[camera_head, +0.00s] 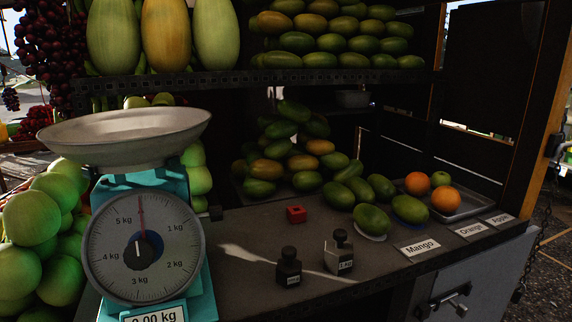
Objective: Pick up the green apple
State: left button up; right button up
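A small round green fruit that looks like the green apple (440,179) sits at the back of a metal tray (474,205) at the right of the counter. It is partly hidden behind two oranges, one (417,184) to its left and one (445,200) in front of it. A label reading "Apple" (499,219) lies at the tray's front right. Neither of my grippers shows in the head view.
Green mangoes (371,219) lie left of the tray. A turquoise scale (144,245) stands at the left beside large green fruits (31,218). A wooden post (540,120) rises at the right.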

aim_at(439, 178)
jog(key=k+l, duration=0.1)
jog(key=l, duration=0.3)
jog(key=k+l, duration=0.15)
jog(key=l, duration=0.25)
jog(key=k+l+z, duration=0.1)
jog(key=l, duration=0.25)
jog(key=k+l, duration=0.1)
jog(key=l, duration=0.3)
